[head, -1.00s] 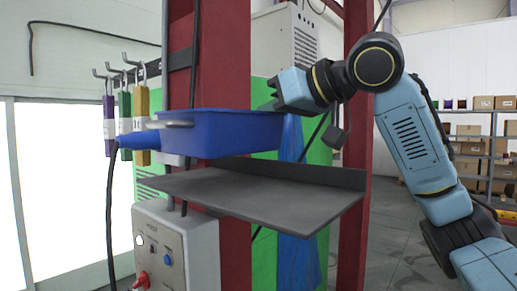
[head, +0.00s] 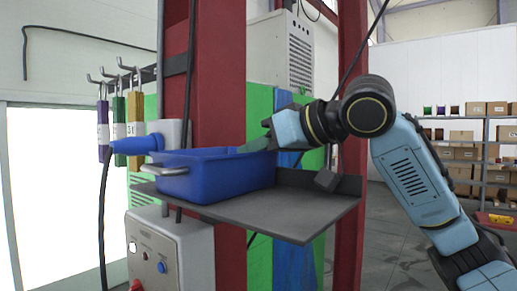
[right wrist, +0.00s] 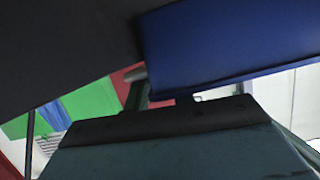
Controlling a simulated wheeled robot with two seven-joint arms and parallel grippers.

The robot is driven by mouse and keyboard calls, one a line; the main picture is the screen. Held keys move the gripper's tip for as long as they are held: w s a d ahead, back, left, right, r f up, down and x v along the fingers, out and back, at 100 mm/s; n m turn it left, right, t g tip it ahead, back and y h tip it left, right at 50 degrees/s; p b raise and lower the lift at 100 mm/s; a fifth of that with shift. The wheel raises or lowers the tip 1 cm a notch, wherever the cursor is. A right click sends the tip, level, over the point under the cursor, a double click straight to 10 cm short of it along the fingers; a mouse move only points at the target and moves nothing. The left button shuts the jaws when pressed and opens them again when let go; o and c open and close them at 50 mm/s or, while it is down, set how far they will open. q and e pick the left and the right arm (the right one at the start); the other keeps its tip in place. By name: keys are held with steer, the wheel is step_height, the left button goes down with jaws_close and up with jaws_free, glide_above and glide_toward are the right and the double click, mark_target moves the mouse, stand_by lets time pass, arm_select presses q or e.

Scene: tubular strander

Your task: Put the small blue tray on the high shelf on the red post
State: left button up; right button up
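The small blue tray (head: 216,182) is level at the dark grey shelf (head: 290,217) on the red post (head: 218,80). It appears to rest on the plate, though the contact is not clear. My left gripper is out of view.
A blue plug with a black cable (head: 135,146) sits just behind the tray's left end. Coloured tags (head: 119,130) hang on hooks at left. A grey control box (head: 172,255) is below the shelf.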

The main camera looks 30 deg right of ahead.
steer(key=shift+r, duration=0.2)
steer(key=shift+s+d, duration=0.2)
steer(key=shift+s, duration=0.05)
steer(key=b+v, duration=0.1)
steer(key=v, duration=1)
steer(key=shift+s+b, duration=0.15)
steer(key=shift+b, duration=0.2)
